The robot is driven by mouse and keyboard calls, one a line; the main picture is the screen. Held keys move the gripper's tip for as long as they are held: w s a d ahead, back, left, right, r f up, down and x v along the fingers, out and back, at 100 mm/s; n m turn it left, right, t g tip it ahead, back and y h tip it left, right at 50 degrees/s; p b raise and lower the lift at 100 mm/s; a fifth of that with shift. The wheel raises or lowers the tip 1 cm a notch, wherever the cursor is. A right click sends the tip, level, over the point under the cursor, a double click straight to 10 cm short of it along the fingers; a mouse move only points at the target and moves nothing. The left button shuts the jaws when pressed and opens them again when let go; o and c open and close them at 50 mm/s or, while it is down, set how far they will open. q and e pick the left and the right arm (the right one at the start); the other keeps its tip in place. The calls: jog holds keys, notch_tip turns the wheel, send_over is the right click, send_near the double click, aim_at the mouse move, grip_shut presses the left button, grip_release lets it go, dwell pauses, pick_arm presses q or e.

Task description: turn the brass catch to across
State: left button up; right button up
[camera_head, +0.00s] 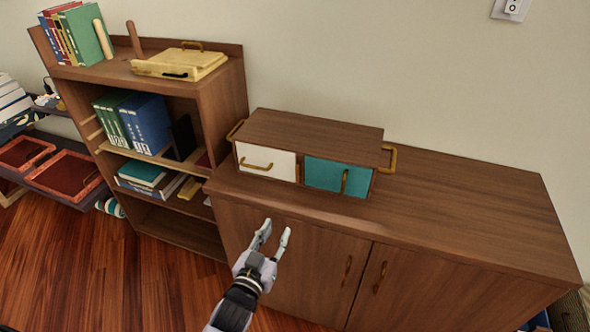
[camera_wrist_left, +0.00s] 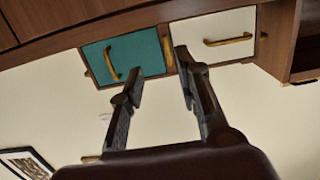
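A small two-drawer box (camera_head: 315,128) stands on the low cabinet. Its teal front (camera_head: 323,175) carries an upright brass piece (camera_head: 344,180), which looks like the catch; it also shows in the wrist view (camera_wrist_left: 113,60). The white front (camera_head: 266,161) beside it has a brass handle (camera_head: 256,165) lying across. My left gripper (camera_head: 275,230) is open and empty, in front of the cabinet, below and left of the teal front. In the wrist view its fingertips (camera_wrist_left: 159,66) point at the gap between the fronts, apart from the brass piece. My right gripper is not in view.
The cabinet top (camera_head: 460,200) is clear right of the box. The cabinet's two doors have upright brass handles (camera_head: 380,277). A bookshelf (camera_head: 222,100) with books and a yellow case (camera_head: 180,63) stands at left. A brass side handle (camera_head: 389,158) sticks out right of the box.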

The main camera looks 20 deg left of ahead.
pick_arm(q)
notch_tip(320, 180, up, 4)
send_near(298, 172)
jog(key=shift+t, duration=0.4)
jog(key=w, duration=0.8)
jog(key=shift+w+d+f+p, duration=0.1)
jog(key=shift+w+f+p, duration=0.1)
jog(key=shift+f+p, duration=0.2)
jog(key=shift+c, duration=0.3)
grip_shut()
